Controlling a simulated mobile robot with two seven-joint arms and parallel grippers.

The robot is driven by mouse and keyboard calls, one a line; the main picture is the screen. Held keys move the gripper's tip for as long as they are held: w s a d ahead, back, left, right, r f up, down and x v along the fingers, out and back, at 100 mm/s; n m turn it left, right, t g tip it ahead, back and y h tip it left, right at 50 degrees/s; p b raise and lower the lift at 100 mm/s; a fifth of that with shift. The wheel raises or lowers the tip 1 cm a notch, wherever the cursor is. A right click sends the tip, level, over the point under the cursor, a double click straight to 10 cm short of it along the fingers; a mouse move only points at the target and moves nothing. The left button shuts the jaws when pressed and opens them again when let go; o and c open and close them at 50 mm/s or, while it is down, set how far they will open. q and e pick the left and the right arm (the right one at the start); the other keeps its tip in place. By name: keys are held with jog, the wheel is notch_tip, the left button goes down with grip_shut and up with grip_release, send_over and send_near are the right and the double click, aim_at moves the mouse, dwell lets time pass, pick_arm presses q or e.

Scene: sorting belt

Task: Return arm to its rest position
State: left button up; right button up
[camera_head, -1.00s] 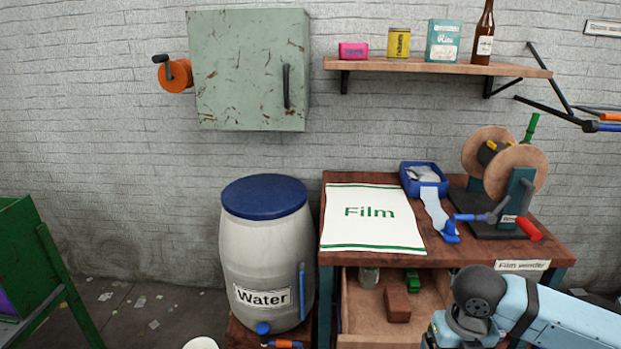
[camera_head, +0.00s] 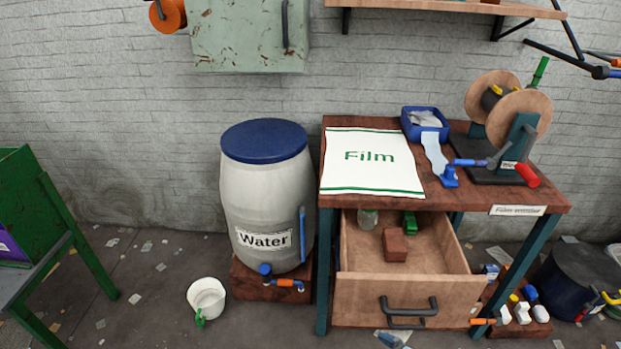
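Neither of my grippers shows in the head view now, and no part of my arms is in the picture. The wooden table (camera_head: 455,196) stands at the right with a white "Film" cloth (camera_head: 371,178) flat on its top. Its drawer (camera_head: 385,292) is pulled open. Inside the drawer lie a brown block (camera_head: 395,245), a small green item (camera_head: 409,223) and a glass jar (camera_head: 367,219).
A white water barrel (camera_head: 266,205) with a blue lid stands left of the table. A white bucket (camera_head: 207,297) sits on the floor. A film winder (camera_head: 508,125) and blue tray (camera_head: 425,122) are on the table. A green stand (camera_head: 75,240) is at far left.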

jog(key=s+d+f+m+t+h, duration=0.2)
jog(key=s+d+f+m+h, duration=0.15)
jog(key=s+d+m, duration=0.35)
pick_arm(q)
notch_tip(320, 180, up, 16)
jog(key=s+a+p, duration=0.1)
jog(key=p, duration=2.2)
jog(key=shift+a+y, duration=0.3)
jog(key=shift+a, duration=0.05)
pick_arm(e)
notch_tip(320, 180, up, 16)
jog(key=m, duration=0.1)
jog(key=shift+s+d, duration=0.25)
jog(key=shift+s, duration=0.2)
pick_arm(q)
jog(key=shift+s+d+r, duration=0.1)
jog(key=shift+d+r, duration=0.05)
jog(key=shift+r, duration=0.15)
